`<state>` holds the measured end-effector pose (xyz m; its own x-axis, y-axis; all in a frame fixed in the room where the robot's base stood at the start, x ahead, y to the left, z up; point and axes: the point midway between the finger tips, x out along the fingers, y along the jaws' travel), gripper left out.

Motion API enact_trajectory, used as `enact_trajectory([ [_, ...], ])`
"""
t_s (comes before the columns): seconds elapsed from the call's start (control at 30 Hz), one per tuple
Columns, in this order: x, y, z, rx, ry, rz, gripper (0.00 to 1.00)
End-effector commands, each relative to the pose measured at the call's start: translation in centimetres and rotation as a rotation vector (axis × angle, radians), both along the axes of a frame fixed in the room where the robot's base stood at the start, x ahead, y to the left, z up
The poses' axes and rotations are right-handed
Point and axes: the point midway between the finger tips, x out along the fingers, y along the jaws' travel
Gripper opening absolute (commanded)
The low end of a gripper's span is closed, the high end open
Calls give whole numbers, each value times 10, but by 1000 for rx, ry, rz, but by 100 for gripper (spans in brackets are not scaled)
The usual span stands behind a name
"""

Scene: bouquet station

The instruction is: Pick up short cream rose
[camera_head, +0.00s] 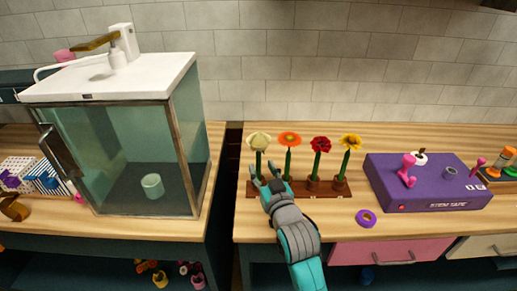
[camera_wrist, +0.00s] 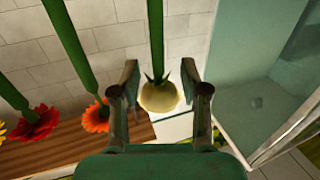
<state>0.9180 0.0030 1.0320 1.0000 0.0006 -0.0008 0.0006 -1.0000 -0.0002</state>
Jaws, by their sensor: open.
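The cream rose (camera_head: 259,140) stands upright on a green stem at the left end of a brown wooden rack (camera_head: 318,193). My gripper (camera_head: 265,172) is in front of the rack, low beside this rose's stem. In the wrist view the scene appears upside down, and the cream bloom (camera_wrist: 160,97) hangs between my two open fingers (camera_wrist: 160,82). Its stem runs up the picture from there. The fingers do not visibly touch the stem. The stem's lower end is partly hidden by my gripper in the head view.
An orange flower (camera_head: 290,139), a red flower (camera_head: 321,144) and a yellow flower (camera_head: 350,142) stand to the right in the rack. A purple tape roll (camera_head: 366,218) lies before it, and a purple stem tape station (camera_head: 430,187) is farther right. A glass cabinet (camera_head: 130,150) stands left.

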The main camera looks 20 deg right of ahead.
Motion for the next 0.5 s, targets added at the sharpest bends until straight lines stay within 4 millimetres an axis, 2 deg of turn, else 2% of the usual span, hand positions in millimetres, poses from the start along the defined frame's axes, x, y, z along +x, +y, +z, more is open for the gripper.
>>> enact_trajectory([
  [0.3,41,-3,1,0,-2,0,45],
  [0.5,50,-3,0,0,-1,0,45],
])
